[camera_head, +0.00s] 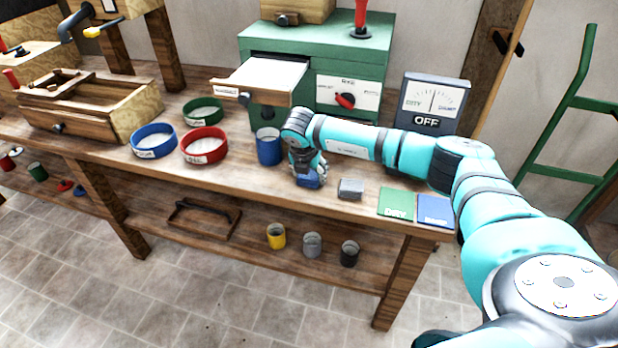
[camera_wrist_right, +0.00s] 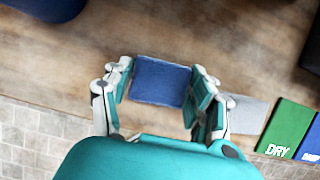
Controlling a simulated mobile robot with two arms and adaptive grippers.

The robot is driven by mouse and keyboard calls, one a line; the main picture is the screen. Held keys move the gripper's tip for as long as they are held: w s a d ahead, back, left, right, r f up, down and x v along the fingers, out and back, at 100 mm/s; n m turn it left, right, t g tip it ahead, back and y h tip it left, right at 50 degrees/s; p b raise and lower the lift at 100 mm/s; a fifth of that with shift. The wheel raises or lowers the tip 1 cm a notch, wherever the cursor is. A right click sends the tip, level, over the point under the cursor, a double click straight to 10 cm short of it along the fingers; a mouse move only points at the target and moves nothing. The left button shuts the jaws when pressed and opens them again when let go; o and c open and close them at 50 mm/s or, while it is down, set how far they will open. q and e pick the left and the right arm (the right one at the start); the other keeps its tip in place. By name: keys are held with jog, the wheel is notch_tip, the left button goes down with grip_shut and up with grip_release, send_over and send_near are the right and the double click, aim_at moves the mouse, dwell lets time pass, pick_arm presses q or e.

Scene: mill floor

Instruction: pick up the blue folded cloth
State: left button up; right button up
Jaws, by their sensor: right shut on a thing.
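The blue folded cloth (camera_wrist_right: 160,82) lies between the two fingers of my right gripper (camera_wrist_right: 160,88) in the right wrist view. Both finger pads are against its sides, and the gripper is shut on it. In the head view the right gripper (camera_head: 309,176) points down at the front part of the workbench, and the cloth (camera_head: 309,182) shows just under its fingers. I cannot tell whether the cloth touches the bench top. My left gripper is not in view.
A blue cup (camera_head: 269,148) stands close behind the gripper. A grey block (camera_head: 351,188) lies to its right, then a green DRY pad (camera_head: 398,203) and a blue pad (camera_head: 436,211). A green machine (camera_head: 370,70) stands behind.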

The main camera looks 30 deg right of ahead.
jog(key=c, duration=0.3)
jog(key=shift+r, duration=0.1)
jog(key=shift+r, duration=0.55)
notch_tip(320, 180, up, 2)
jog(key=shift+r+b, duration=0.2)
jog(key=shift+b, duration=0.3)
jog(key=s, duration=0.5)
jog(key=s+d+r+b, duration=0.1)
jog(key=s, duration=0.4)
jog(key=s+d+b, duration=0.1)
jog(key=s, duration=0.5)
jog(key=shift+r, duration=0.15)
